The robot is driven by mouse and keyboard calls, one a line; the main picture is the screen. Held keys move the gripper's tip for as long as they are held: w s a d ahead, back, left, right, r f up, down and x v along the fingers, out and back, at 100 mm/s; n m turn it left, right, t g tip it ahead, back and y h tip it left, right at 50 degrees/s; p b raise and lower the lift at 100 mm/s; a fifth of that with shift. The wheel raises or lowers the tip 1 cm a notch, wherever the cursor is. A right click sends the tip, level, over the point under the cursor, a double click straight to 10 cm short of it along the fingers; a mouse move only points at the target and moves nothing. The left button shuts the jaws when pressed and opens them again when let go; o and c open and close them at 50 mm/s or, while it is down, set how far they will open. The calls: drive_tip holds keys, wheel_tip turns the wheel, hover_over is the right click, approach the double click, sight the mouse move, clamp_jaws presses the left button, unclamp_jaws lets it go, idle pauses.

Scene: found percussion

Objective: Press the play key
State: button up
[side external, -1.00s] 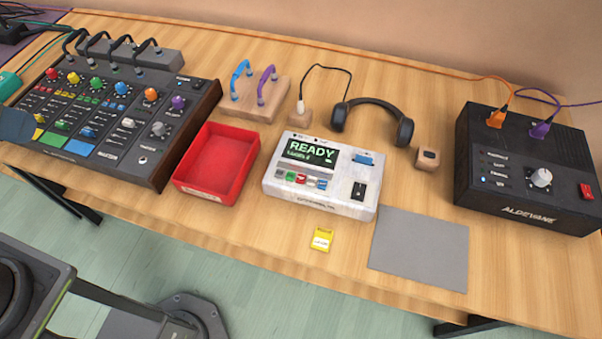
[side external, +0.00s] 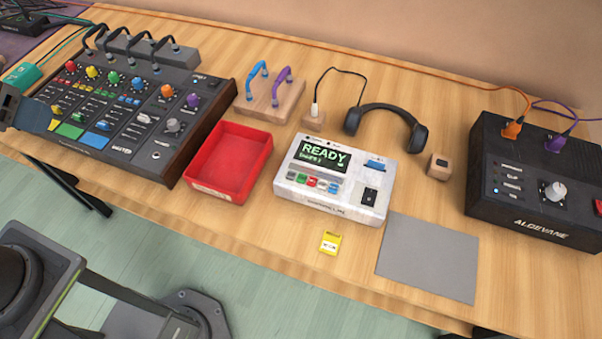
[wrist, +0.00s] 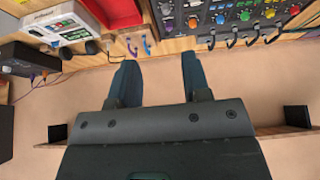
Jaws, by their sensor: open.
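The white recorder (side external: 330,205) stands mid-table in the side view, its green screen (side external: 321,156) reading READY. A row of small coloured keys (side external: 312,182) lies below the screen, one green and one red among them; their labels are too small to read, so I cannot tell which is play. The recorder also shows at top left in the wrist view (wrist: 58,24). My gripper (wrist: 158,58) is open and empty, well away from the recorder. In the side view, part of it shows at the left edge, in front of the mixer's left end.
The mixer (side external: 150,160) with knobs and cables fills the left. A red tray (side external: 213,190) stands beside the recorder. A yellow card (side external: 329,243) and grey mat (side external: 430,258) lie in front. Headphones (side external: 385,108) and a black power box (side external: 530,215) are behind and right.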

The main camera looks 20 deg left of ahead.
clamp_jaws()
idle(1.4)
